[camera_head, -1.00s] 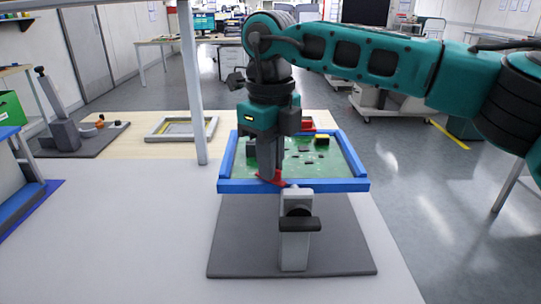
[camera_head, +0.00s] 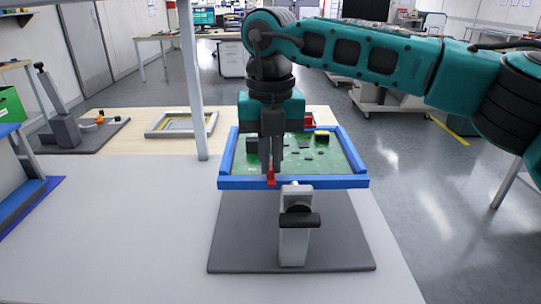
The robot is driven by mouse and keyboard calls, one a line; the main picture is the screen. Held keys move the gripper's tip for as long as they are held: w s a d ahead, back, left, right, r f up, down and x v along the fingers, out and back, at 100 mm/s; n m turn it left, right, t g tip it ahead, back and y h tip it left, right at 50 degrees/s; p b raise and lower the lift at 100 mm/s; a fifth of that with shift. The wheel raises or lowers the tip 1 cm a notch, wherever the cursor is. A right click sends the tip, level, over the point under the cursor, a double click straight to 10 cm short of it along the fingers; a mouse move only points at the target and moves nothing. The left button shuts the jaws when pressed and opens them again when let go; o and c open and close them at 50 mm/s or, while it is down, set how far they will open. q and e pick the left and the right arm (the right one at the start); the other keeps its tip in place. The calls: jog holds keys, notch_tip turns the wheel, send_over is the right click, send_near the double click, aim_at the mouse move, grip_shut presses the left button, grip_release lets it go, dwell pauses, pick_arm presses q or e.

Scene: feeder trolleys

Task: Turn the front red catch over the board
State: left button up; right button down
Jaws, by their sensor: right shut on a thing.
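The green board (camera_head: 328,158) with dark parts on it lies in a blue frame (camera_head: 320,183) on the fixture. The front red catch (camera_head: 271,180) is at the frame's front rail and shows as a narrow upright strip, its length pointing toward the board. My right gripper (camera_head: 271,172) points down and is shut on this catch; its fingers hide part of it. A second red catch (camera_head: 309,120) sits at the frame's back rail, partly behind the gripper. My left gripper is not in view.
A grey stand with a black handle (camera_head: 299,220) rises from a dark mat (camera_head: 345,240) before the frame. A grey post (camera_head: 193,90) stands left of it.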

aim_at(270, 164)
jog(key=shift+m, duration=0.5)
jog(key=c, duration=1.2)
grip_release()
notch_tip(270, 164, up, 13)
jog(key=shift+p, duration=1.15)
